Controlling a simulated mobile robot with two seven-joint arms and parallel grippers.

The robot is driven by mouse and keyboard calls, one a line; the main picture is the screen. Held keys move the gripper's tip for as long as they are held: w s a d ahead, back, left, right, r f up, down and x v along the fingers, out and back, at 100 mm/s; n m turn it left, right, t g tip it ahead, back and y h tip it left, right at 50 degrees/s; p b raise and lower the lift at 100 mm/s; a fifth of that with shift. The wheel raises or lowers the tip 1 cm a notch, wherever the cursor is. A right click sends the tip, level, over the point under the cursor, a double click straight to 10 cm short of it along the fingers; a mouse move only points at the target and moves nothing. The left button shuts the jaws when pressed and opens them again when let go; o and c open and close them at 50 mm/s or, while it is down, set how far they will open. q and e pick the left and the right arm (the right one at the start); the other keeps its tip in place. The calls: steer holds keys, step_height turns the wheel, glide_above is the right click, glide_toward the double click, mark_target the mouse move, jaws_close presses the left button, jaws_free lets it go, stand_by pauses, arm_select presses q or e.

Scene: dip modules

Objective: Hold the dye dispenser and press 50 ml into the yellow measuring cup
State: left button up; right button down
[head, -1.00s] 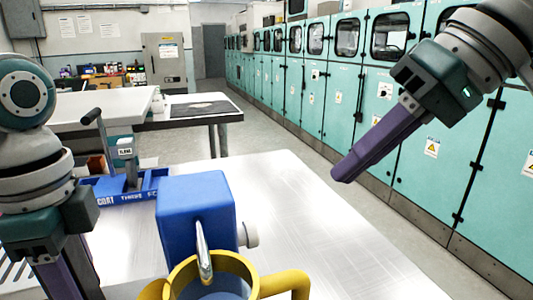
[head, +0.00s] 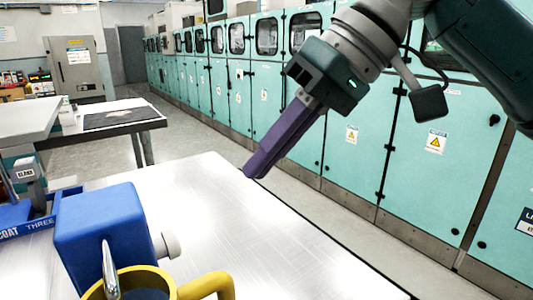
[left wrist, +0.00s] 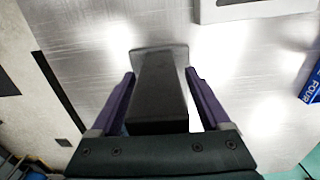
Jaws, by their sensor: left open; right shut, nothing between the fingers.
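The blue dye dispenser (head: 100,232) stands on the metal table at the lower left of the head view. It has a pale knob (head: 168,245) on its right side and a shiny spout (head: 110,272) at its front. The yellow measuring cup (head: 160,274) is under the spout, cut off by the bottom edge; its handle points right. My right gripper (head: 254,172) is shut and empty, above the table's far right edge, away from the dispenser. My left gripper (left wrist: 160,85) shows only in the left wrist view, open, with a dark block-like thing between its fingers.
A blue lettered tray (head: 66,208) with a grey labelled part (head: 24,172) lies left of the dispenser. The table (head: 240,235) is bare to the right. Teal cabinets (head: 350,120) line the right side. Another table (head: 120,112) stands behind.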

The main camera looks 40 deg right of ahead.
arm_select(q)
step_height(320, 180, up, 9)
steer(key=p, duration=1)
stand_by(0.5)
